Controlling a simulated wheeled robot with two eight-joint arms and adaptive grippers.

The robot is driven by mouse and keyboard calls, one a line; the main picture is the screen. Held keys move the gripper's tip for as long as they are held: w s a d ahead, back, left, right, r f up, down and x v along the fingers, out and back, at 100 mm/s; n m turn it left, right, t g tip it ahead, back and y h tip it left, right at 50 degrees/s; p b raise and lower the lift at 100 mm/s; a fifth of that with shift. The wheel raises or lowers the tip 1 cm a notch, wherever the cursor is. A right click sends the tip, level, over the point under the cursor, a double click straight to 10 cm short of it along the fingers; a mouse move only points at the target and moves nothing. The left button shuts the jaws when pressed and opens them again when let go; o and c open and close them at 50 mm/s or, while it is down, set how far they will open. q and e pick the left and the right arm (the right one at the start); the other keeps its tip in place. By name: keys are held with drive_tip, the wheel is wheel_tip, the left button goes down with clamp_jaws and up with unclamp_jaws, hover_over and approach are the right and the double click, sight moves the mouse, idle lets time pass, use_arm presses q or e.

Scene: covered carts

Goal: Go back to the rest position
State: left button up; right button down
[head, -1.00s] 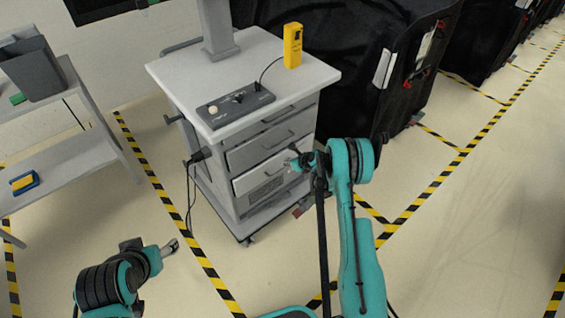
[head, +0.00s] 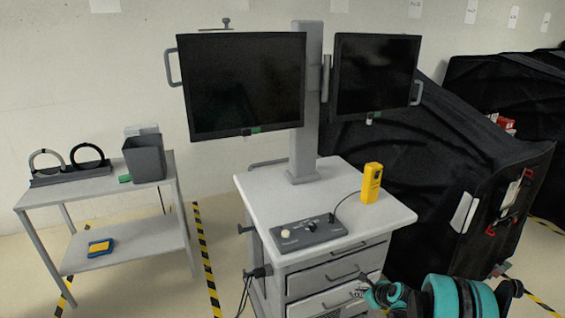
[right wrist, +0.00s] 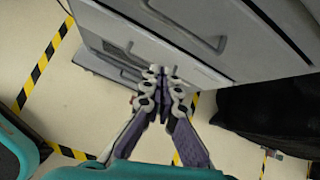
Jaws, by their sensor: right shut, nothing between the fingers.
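My right gripper (right wrist: 162,80) shows in the right wrist view with its fingers together and nothing between them, in front of the drawers of the grey cart (right wrist: 200,35). In the head view my teal right arm is at the bottom right, and the gripper (head: 372,292) is partly seen before the cart's lower drawer. I cannot tell whether it touches the cart. My left gripper is not in the head view.
The cart's top (head: 265,205) holds a control box (head: 308,233) and a yellow handheld device (head: 371,183). Two monitors (head: 245,85) stand above it. A side table (head: 75,190) is at left, black-covered carts (head: 440,150) at right. Striped tape marks the floor.

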drive_tip(key=s+a+r+n+g+h, duration=0.1)
drive_tip(key=s+a+r+n, duration=0.3)
drive_tip(key=s+r+n, duration=0.4)
drive_tip(key=s+a+r+n, duration=0.4)
drive_tip(key=s+r+n, duration=0.1)
drive_tip(key=r, duration=0.6)
drive_tip(key=s+a+r+n+h, duration=0.1)
drive_tip(key=s+n, duration=0.6)
drive_tip(key=s, duration=0.3)
drive_tip(key=s+a+r+n, duration=0.2)
drive_tip(key=s+n, duration=0.6)
drive_tip(key=s, duration=0.2)
drive_tip(key=shift+a+n+h, duration=0.3)
drive_tip(key=shift+h, duration=0.1)
drive_tip(key=shift+r, duration=0.1)
